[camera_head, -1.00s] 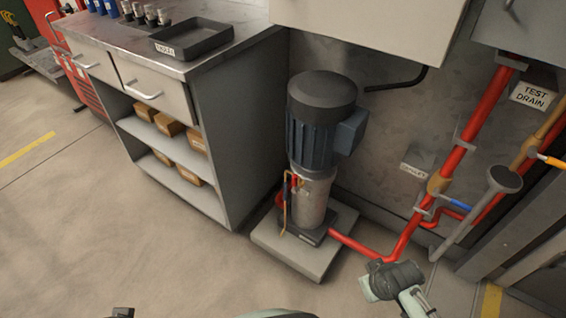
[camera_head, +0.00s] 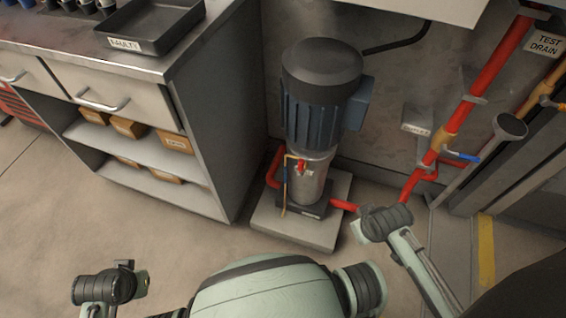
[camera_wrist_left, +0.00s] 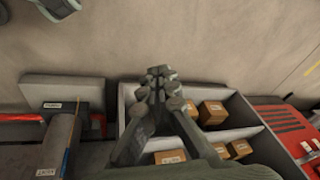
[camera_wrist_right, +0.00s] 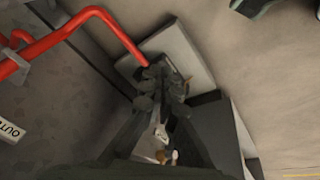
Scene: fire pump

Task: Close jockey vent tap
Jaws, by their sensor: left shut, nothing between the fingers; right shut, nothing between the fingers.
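The jockey pump has a blue-grey motor (camera_head: 320,105) on a silver column, standing on a grey plinth (camera_head: 290,225). A thin brass pipe (camera_head: 285,185) runs down its front, with a small red tap handle (camera_head: 301,167) at the top, hanging roughly downward. The pump, labelled JOCKEY, also shows in the left wrist view (camera_wrist_left: 57,142); its tap is not clear there. My left gripper (camera_wrist_left: 160,75) is shut and empty, apart from the pump and over the floor beside the shelves. My right gripper (camera_wrist_right: 160,72) is shut and empty, in front of the plinth in its view. Neither fingertip pair shows in the head view.
A workbench with shelves (camera_head: 200,150) stands left of the pump, with a black FAULTY tray (camera_head: 150,25) on top. Red pipework (camera_head: 480,75) with a blue-handled valve (camera_head: 461,156) rises at the right. Floor in front of the plinth is open.

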